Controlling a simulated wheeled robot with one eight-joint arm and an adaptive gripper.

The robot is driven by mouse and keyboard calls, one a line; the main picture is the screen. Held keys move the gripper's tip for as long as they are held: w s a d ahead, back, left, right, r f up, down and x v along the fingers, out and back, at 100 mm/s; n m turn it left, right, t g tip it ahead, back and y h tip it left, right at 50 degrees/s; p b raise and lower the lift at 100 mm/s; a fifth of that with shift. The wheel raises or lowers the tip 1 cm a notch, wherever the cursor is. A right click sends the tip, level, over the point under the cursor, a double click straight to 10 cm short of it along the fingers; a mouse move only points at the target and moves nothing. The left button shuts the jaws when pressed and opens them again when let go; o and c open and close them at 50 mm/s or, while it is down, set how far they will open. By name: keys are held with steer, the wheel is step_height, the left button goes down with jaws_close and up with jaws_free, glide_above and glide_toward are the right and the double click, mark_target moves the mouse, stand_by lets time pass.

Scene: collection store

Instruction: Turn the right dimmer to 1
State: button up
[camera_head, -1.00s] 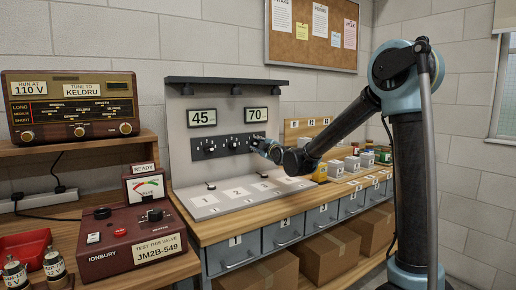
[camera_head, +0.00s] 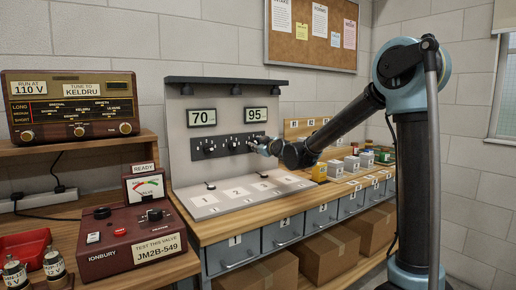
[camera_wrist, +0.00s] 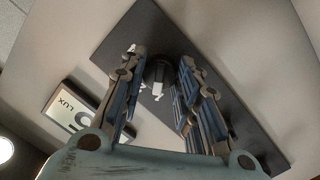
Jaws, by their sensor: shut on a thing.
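A dark control panel (camera_head: 222,147) with dimmer knobs is mounted on the upright pale board. My gripper (camera_head: 257,146) is at the right end of this panel and covers the right dimmer there. In the wrist view, the right dimmer (camera_wrist: 160,70), a dark knob, sits between the two fingers, and my gripper (camera_wrist: 160,88) is shut on it. White marks show near the knob, but its setting cannot be read. The left display (camera_head: 202,118) reads 70 and the right display (camera_head: 257,114) reads 95. Part of a LUX display (camera_wrist: 70,113) shows in the wrist view.
A pale base with numbered squares (camera_head: 213,204) lies below the panel. Small boxes and jars (camera_head: 365,160) stand on the bench to the right. A radio (camera_head: 70,105) and a red valve tester (camera_head: 130,238) are at the left. A dark lamp bar (camera_head: 225,80) overhangs the board.

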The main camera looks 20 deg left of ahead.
steer(key=shift+w+d+r+m, duration=0.15)
steer(key=shift+w+m, duration=0.05)
steer(key=shift+m, duration=0.5)
steer(key=o, duration=1.1)
steer(key=shift+c, duration=0.2)
steer(key=shift+s, duration=0.1)
steer(key=v, duration=1.1)
steer(key=shift+d, duration=0.45)
